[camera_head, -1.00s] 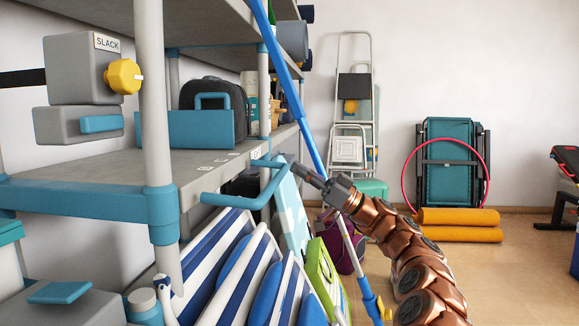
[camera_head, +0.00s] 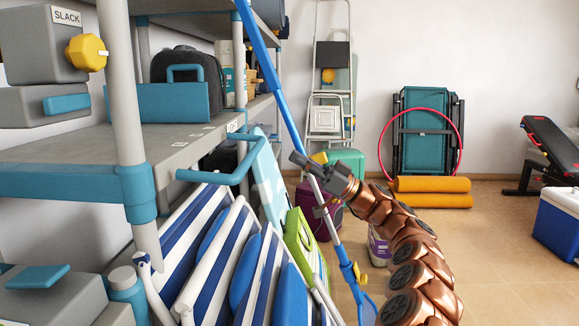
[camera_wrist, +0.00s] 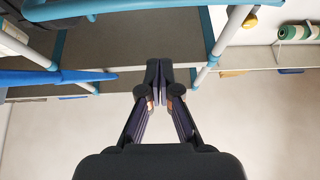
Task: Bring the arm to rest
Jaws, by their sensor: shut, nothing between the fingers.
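My gripper (camera_head: 299,160) is at the end of my copper-coloured jointed arm, which rises from the lower right in the head view. Its fingers are closed together and empty. They point up and left, in front of the blue pole (camera_head: 272,72) in this view. In the wrist view the gripper (camera_wrist: 159,72) shows with its fingers together and nothing between them. The blue shelf handle (camera_head: 232,170) lies to the left of the gripper in the head view, with a visible gap between them.
A grey shelf unit (camera_head: 122,120) fills the left. A stepladder (camera_head: 331,75), a folded teal chair (camera_head: 428,140), orange rolls (camera_head: 430,184) and a blue cooler (camera_head: 558,225) stand beyond. Tiled floor (camera_head: 500,275) is free at right.

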